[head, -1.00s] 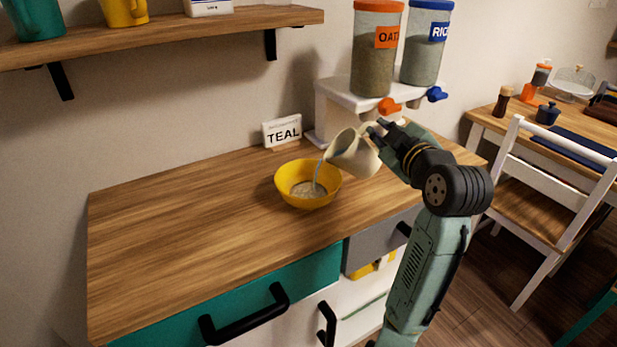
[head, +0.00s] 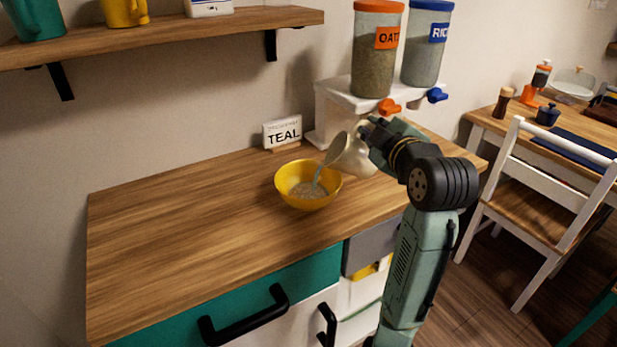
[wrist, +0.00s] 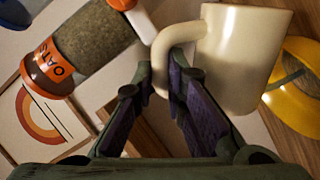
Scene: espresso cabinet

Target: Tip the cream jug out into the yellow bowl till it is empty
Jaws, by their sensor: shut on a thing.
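The cream jug (head: 357,156) is tipped steeply to the left, its mouth over the right side of the yellow bowl (head: 310,203). A thin pale bluish stream runs from its lip into the bowl, where pale contents show. My gripper (head: 371,132) is to the right of the jug, shut on its handle. In the wrist view the fingers of my gripper (wrist: 182,85) close around the handle of the jug (wrist: 238,62), and part of the yellow bowl (wrist: 292,112) shows beyond it. The inside of the jug is hidden.
The oats dispenser (head: 374,65) and rice dispenser (head: 424,55) stand on a white stand (head: 335,105) close behind my gripper. The wooden counter (head: 180,230) is clear to the left.

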